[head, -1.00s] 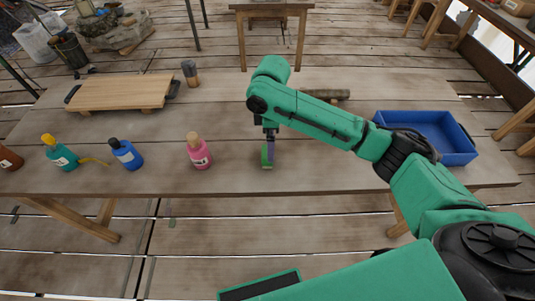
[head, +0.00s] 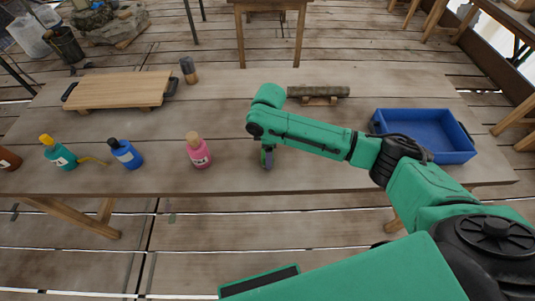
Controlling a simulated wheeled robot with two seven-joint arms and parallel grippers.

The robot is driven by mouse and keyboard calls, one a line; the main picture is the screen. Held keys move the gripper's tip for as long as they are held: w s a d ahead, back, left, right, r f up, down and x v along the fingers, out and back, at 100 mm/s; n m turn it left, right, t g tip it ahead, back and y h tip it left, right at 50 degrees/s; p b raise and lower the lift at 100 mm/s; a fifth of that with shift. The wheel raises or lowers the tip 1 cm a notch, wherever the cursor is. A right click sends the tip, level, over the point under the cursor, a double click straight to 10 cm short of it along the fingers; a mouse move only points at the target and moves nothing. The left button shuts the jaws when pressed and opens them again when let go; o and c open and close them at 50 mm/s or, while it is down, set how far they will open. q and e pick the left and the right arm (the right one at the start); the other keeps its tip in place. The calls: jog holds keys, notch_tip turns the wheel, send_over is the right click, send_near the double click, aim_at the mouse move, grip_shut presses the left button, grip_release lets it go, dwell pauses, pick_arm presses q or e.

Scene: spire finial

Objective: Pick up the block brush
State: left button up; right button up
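The forearm and wrist hide most of the fingers and the piece's top. I cannot tell whether the fingers are open or closed on it. My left gripper is not in view.
A pink bottle (head: 198,151) stands close left of the gripper. Blue (head: 126,154) and teal (head: 60,154) bottles stand farther left. A blue tray (head: 425,130) is at right, a wooden board (head: 118,90) at back left, and a dark rod on a rest (head: 318,92) behind my arm.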

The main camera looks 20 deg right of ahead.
notch_tip(320, 180, up, 20)
dwell(0.3)
